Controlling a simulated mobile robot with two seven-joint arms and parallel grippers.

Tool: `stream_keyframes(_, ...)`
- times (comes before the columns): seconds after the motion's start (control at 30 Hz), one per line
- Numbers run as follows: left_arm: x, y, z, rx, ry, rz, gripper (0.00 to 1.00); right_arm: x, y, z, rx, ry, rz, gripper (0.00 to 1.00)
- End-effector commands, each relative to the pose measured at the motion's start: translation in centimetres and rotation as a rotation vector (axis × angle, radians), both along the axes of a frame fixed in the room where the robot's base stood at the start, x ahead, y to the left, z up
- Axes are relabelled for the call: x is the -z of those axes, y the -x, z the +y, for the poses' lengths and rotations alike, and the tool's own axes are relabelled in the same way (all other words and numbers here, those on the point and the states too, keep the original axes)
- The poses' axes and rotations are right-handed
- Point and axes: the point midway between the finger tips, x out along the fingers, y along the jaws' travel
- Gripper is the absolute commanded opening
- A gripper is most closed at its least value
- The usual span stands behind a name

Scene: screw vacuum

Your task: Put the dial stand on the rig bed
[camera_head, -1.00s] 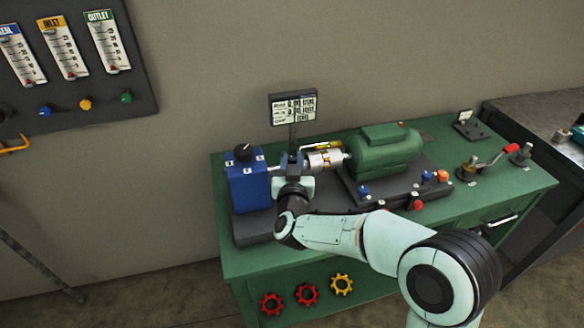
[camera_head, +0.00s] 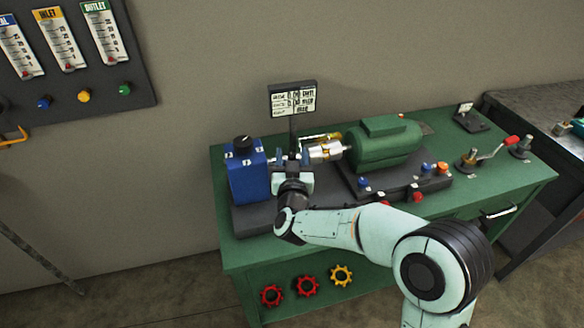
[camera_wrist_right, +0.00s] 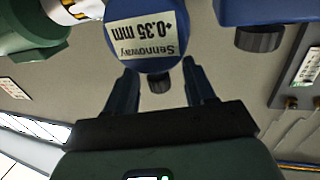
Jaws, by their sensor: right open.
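In the head view the right gripper (camera_head: 292,158) is over the dark rig bed (camera_head: 252,222), between the blue housing (camera_head: 247,180) and the silver coupling (camera_head: 325,152). The stand's foot is hidden, so I cannot tell its contact with the bed. My left gripper is not in view.
A readout panel (camera_head: 291,101) on a thin post rises behind the right gripper. A green motor (camera_head: 383,148) stands right of the coupling. A red-handled lever (camera_head: 505,145) is on the green bench (camera_head: 430,225) further right. Colored knobs line the motor's front.

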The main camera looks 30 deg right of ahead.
Motion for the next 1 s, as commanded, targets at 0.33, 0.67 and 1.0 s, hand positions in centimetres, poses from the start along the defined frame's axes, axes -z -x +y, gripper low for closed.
stream_keyframes(0.33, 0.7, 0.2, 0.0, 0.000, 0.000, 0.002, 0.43, 0.1, 6.0, 3.3, -0.004, -0.001, 0.000, 0.54)
stream_keyframes(0.67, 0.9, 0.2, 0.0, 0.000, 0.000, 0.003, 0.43, 0.0, 10.1, 5.5, -0.002, -0.001, 0.000, 0.54)
stream_keyframes(1.0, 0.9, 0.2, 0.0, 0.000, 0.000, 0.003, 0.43, 0.0, 10.5, 5.6, -0.001, 0.000, 0.000, 0.54)
